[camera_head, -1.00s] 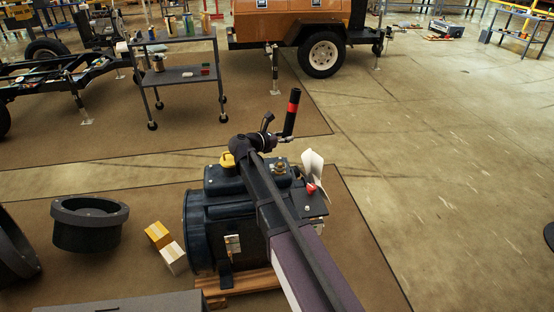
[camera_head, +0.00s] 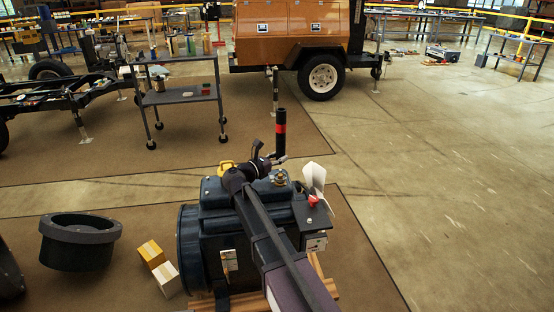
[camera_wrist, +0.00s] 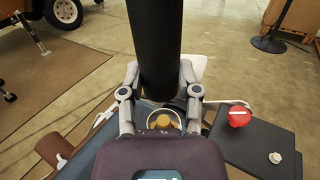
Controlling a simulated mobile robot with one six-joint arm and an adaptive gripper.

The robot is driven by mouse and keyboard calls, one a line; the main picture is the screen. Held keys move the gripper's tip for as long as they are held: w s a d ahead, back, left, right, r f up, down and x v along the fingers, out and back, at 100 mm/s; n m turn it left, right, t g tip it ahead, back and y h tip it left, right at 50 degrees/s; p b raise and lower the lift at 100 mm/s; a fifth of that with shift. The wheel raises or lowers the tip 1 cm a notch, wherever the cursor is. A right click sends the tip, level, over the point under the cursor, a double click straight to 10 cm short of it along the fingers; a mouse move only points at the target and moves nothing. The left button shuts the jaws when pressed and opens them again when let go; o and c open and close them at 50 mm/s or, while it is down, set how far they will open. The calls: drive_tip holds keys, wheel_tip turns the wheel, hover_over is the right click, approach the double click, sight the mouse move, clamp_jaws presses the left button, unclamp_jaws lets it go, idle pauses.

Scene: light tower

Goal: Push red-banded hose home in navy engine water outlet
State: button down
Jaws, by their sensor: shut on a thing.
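The black hose with a red band (camera_head: 279,128) stands upright above the far side of the navy engine (camera_head: 205,225). My gripper (camera_head: 274,158) is shut on the hose near its lower part. In the wrist view the black hose (camera_wrist: 155,45) rises between the two grey fingers of my gripper (camera_wrist: 160,92), and its red band is not visible there. A brass-coloured round part (camera_wrist: 161,122) shows below the hose, partly hidden by my wrist. My arm covers the middle of the engine in the head view. I cannot tell whether the hose's lower end touches the outlet.
A white fan (camera_head: 315,180) and a red knob (camera_head: 313,200) are at the engine's right; the knob also shows in the wrist view (camera_wrist: 239,116). Two small boxes (camera_head: 158,265) and a dark ring (camera_head: 80,236) lie left. A cart (camera_head: 180,97) stands behind; floor at right is clear.

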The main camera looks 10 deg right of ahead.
sight(279, 176)
drive_tip(key=shift+f, duration=0.1)
drive_tip(key=shift+f+b, duration=2.35)
drive_tip(key=shift+b, duration=0.15)
drive_tip(key=shift+f+b, duration=1.3)
drive_tip(key=shift+b, duration=0.05)
idle(1.5)
drive_tip(key=shift+r, duration=0.15)
drive_tip(key=shift+r+p, duration=0.6)
drive_tip(key=shift+p, duration=0.2)
drive_tip(key=shift+r, duration=0.25)
idle(1.3)
